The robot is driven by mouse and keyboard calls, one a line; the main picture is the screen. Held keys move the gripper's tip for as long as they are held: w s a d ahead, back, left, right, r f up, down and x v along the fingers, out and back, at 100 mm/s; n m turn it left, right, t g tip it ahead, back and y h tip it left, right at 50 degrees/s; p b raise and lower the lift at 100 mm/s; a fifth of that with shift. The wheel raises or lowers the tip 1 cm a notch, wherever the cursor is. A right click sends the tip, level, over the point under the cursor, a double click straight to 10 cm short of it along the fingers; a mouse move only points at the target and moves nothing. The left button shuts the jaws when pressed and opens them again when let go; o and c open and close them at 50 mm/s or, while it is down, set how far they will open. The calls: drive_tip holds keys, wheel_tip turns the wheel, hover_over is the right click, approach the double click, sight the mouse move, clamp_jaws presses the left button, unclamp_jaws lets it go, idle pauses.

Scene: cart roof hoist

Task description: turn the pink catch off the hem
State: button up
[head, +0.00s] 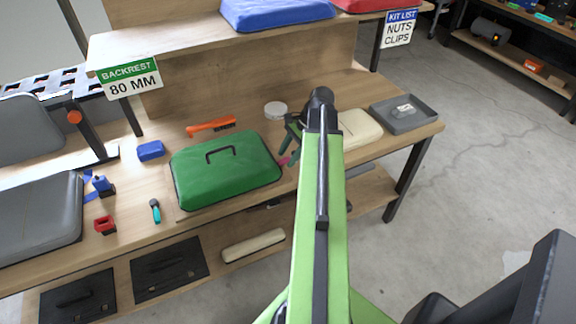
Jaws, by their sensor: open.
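A small pink catch (284,161) shows at the right edge of the green cover (222,172), partly hidden by my gripper. I cannot tell how the catch is turned or whether it lies over the hem. I cannot tell whether a finger touches the catch. My arm hides part of the bench to the right.
An orange tool (211,124) and a whitish round disc (276,109) lie behind the cover. A cream pad (359,129) and a grey tray (404,113) stand to the right. A blue block (150,150) and small tools lie left. A shelf (180,42) overhangs the back.

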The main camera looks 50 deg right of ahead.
drive_tip(key=shift+w+a+f, duration=0.1)
drive_tip(key=shift+a+f, duration=0.05)
drive_tip(key=shift+f, duration=0.3)
drive_tip(key=shift+c, duration=0.2)
clamp_jaws()
idle(0.8)
